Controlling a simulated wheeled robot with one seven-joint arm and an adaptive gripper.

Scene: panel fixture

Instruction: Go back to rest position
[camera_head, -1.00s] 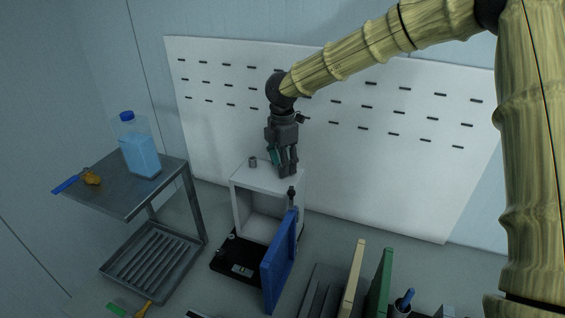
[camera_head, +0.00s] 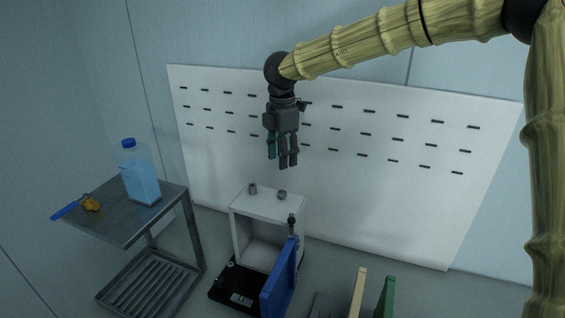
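My gripper (camera_head: 283,163) hangs fingers down in front of the white slotted panel, above the white box fixture and apart from it. Its dark fingers and a teal part beside them show. I see nothing held between them, but the gap between the fingertips is too unclear to tell open from shut. The white box (camera_head: 236,228) stands below with its front open and a blue door (camera_head: 281,277) swung out to the front right. Two small grey knobs stand on its top, a left one (camera_head: 252,188) and a right one (camera_head: 282,195).
A metal cart (camera_head: 120,231) at the left carries a blue-capped bottle (camera_head: 140,178), a blue-handled tool (camera_head: 68,211) and an orange-brown lump (camera_head: 91,204). The slotted panel (camera_head: 380,210) stands behind. Cream (camera_head: 358,293) and green (camera_head: 385,298) boards stand at the front right.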

